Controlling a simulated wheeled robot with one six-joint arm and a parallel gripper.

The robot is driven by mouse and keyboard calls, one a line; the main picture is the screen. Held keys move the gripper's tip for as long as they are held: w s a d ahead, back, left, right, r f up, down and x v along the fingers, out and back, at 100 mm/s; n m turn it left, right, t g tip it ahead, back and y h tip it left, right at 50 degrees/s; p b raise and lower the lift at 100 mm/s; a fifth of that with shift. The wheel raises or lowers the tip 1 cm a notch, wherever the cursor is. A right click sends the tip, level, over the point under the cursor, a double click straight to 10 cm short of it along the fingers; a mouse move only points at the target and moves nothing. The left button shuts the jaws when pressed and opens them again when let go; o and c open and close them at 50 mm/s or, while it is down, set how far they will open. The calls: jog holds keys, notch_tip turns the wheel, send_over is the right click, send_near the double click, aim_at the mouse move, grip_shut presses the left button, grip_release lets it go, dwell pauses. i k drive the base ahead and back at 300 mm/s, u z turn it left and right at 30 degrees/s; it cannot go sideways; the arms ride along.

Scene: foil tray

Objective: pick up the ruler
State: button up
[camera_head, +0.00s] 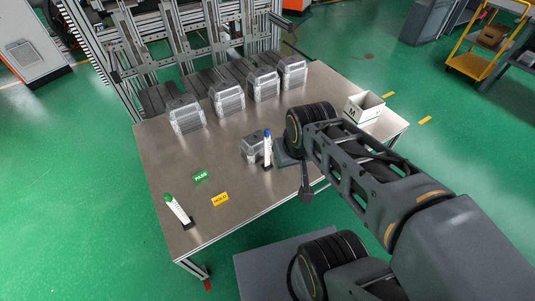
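I cannot make out a ruler in the head view. My arm reaches over the right part of the metal table (230,170). The dark end parts of my arm (306,187) hang near the table's right front edge, and I cannot clearly tell the fingers or whether they hold anything. A white stick-like item with a blue top (267,149) shows just left of these parts. A white item with a green top (178,211) is at the table's left front corner.
Several foil-like grey trays (186,114) line the table's back. A smaller grey block (251,147) is beside the blue-topped item. A white open box (363,107) is at the right. Green (201,176) and yellow (220,198) labels lie at front left. The middle left is clear.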

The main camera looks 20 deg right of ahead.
aim_at(266, 166)
jog(key=u, duration=3.35)
jog(key=k, duration=1.05)
jog(key=z, duration=0.95)
jog(key=i, duration=0.5)
jog(key=z, duration=0.05)
